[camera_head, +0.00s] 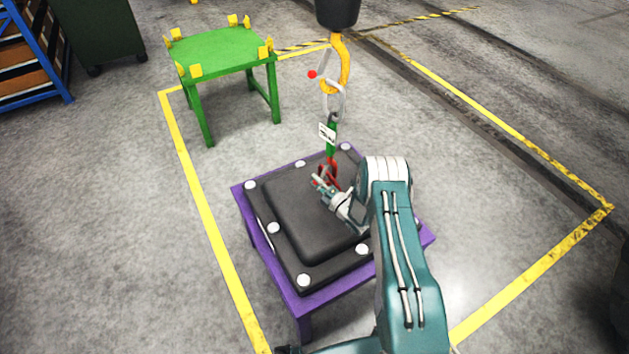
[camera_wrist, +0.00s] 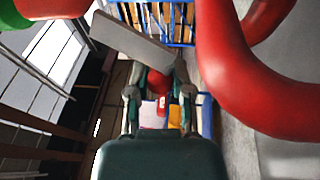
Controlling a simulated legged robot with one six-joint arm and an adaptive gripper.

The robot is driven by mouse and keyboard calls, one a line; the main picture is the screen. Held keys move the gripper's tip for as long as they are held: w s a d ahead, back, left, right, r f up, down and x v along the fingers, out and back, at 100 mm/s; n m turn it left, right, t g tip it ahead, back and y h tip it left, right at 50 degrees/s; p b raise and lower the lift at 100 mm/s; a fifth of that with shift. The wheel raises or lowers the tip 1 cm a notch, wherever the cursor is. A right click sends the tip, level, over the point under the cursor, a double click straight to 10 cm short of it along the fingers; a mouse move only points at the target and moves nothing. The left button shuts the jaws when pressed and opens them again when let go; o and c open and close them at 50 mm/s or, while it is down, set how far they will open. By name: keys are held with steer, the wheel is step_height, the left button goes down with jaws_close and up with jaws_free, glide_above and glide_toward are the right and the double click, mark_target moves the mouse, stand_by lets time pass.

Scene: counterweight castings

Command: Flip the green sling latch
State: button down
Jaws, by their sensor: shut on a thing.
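The green sling (camera_head: 333,127) hangs from the crane hook (camera_head: 343,60) and carries a white tag. Its red hook (camera_head: 331,172) hangs just above the black casting (camera_head: 300,205); contact is unclear. The hook fills the right of the wrist view (camera_wrist: 232,75). A flat grey latch bar (camera_wrist: 135,40) runs across beside it, with a red knob (camera_wrist: 158,83) below. My gripper (camera_head: 320,182) is at the hook, its fingers on either side of the knob in the wrist view (camera_wrist: 159,94), shut on it. My gripper partly hides the hook in the head view.
The casting, with white round studs on its rim, rests on a purple stand (camera_head: 322,296). A green stand (camera_head: 218,50) with yellow corner blocks is at the back left. Yellow floor lines (camera_head: 205,210) bound the area. A blue rack (camera_head: 38,55) stands far left.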

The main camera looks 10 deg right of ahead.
steer(key=shift+w+d+f+n, duration=0.1)
steer(key=shift+d+f+n, duration=0.25)
steer(key=shift+n, duration=0.65)
steer(key=shift+f, duration=0.2)
steer(key=shift+c, duration=2.4)
jaws_free()
steer(key=shift+r, duration=0.1)
steer(key=shift+s+d, duration=0.15)
steer(key=shift+s, duration=0.05)
steer(key=v, duration=1.1)
steer(key=shift+s, duration=0.15)
